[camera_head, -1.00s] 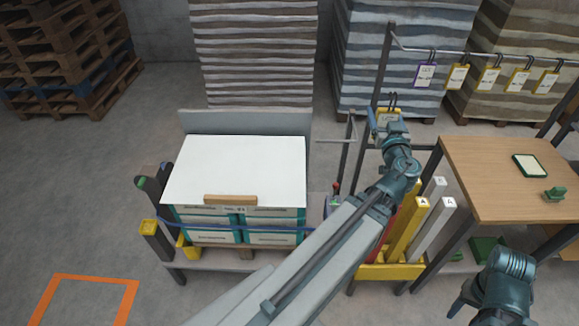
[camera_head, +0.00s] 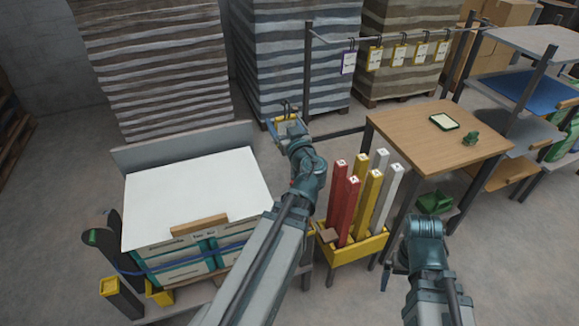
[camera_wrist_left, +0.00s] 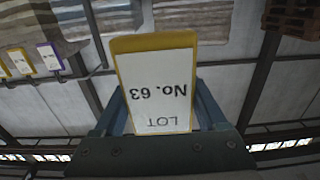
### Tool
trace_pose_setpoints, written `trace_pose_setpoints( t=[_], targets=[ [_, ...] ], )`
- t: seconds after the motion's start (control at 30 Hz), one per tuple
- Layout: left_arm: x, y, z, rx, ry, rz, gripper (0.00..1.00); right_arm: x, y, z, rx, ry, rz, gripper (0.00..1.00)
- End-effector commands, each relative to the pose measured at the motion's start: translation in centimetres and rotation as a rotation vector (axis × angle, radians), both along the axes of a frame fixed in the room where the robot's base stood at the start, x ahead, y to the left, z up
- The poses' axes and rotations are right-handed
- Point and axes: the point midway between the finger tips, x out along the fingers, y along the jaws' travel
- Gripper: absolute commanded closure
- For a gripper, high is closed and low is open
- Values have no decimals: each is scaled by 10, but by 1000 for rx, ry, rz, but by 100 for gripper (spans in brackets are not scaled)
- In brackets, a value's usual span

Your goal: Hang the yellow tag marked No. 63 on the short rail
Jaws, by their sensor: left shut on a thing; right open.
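The yellow-framed tag (camera_wrist_left: 157,85) is marked LOT No. 63 and appears upside down in the left wrist view. My left gripper (camera_head: 286,120) is shut on it. In the head view the tag (camera_head: 284,119) is raised beyond the white-topped stack, with dark hooks above it. My right gripper (camera_head: 391,273) is low in front of the table and open; its fingers are small and partly hidden by the wrist. I cannot make out the short rail in the head view now; my left arm may hide it.
A long rail (camera_head: 385,36) carries one purple tag (camera_head: 348,63) and several yellow tags (camera_head: 399,55). A wooden table (camera_head: 440,130) stands right of a yellow bin (camera_head: 350,250) with coloured posts. A white-topped stack (camera_head: 195,190) is left of my left arm.

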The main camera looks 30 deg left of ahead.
Motion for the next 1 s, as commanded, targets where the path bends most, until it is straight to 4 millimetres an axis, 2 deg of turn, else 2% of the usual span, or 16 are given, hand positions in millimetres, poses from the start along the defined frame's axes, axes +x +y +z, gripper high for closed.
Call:
trace_pose_setpoints(
  t=[0.03, 0.4, 0.5, 0.67, 1.0],
  targets=[
    [5, 0, -24, 0, 0, -1, 80, 0, 0, -24, 0, 0, 0, 0],
    [34, -4, -134, -2, 2, -3, 80, 0, 0, -133, 0, 0, 0, 0],
    [41, -4, -159, -3, 3, -3, 80, 0, 0, -158, 0, 0, 0, 0],
    [47, -5, -178, -4, 2, -4, 80, 0, 0, -177, 0, 0, 0, 0],
    [51, -2, -177, -4, 2, -3, 80, 0, 0, -175, 0, 0, 0, 0]
  ],
)
